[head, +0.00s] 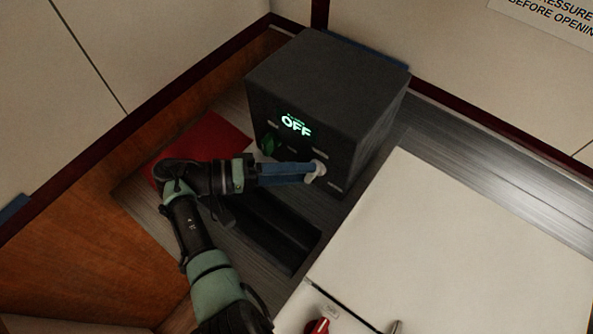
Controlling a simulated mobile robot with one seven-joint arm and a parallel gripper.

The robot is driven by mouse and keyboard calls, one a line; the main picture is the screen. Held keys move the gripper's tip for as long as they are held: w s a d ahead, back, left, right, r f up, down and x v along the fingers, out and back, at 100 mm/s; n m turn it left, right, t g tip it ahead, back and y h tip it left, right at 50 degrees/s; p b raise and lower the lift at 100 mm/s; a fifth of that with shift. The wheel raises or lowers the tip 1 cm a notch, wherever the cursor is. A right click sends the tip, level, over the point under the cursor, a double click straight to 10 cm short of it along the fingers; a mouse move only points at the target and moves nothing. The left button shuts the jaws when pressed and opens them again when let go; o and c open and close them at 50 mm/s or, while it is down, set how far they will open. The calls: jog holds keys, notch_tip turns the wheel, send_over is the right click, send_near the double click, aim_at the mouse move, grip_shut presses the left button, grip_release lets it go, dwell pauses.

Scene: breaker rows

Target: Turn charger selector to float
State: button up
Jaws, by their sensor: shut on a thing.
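The charger is a dark box (330,80) at the back of the counter, with a lit display (296,125) reading OFF in green. On its front are a green knob (268,145) at the left and a pale knob (318,169) at the right. The labels by the knobs are too small to read, so I cannot tell which is the selector or where it points. My gripper (314,172) reaches in from the left, its blue fingers shut on the pale knob. The fingers partly hide the lower front of the box.
A red sheet (205,146) lies left of the box, behind my arm. A dark tray-like piece (268,232) lies below my gripper. A large white panel (460,240) fills the right, with a red knob (318,326) at its lower edge. Walls stand close behind.

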jog(key=o, duration=1.4)
jog(key=shift+s+f, duration=0.1)
